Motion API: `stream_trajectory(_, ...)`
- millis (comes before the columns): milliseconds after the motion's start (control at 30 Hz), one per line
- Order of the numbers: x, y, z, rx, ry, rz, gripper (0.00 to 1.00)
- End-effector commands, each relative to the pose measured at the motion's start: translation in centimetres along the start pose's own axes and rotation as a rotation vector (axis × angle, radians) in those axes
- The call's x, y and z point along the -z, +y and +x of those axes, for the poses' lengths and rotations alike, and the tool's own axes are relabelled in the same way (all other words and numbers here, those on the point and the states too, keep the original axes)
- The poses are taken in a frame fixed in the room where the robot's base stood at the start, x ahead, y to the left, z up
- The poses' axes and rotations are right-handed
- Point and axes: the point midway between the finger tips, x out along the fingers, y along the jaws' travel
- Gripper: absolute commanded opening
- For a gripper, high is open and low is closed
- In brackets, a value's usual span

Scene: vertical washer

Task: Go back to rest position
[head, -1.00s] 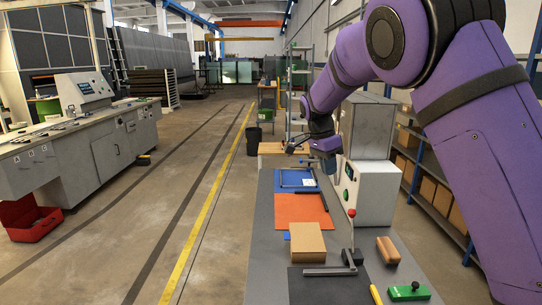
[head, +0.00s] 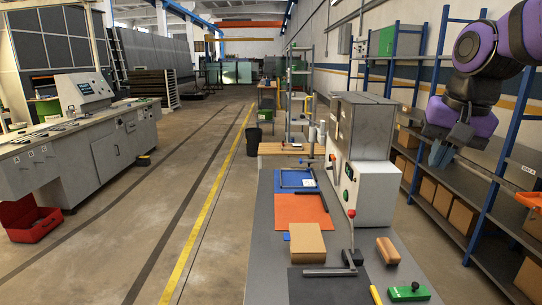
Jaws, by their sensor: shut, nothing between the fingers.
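My purple arm is at the upper right of the head view, folded to the right of the workbench. My gripper (head: 441,155) hangs at its end, pointing down in front of the blue-framed shelving. Its fingers are together and hold nothing. It is well apart from the grey machine (head: 362,150) on the bench. On the bench lie a blue mat (head: 288,181) and an orange mat (head: 302,212), both clear of my arm.
The grey workbench (head: 262,240) also carries a cardboard box (head: 307,241), a red-knobbed lever (head: 351,214), a wooden block (head: 388,250) and a green tool (head: 408,292). Shelving (head: 500,190) with boxes stands close behind my gripper.

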Motion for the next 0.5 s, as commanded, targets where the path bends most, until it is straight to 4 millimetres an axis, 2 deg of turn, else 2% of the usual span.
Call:
stream_trajectory(100,-3.1,2.0,-1.0,0.021,0.051,-0.097,0.0)
stream_trajectory(300,-8.1,4.8,-1.4,0.024,0.139,-0.265,0.0)
stream_trajectory(500,-11.8,6.7,-1.0,0.001,0.21,-0.393,0.0)
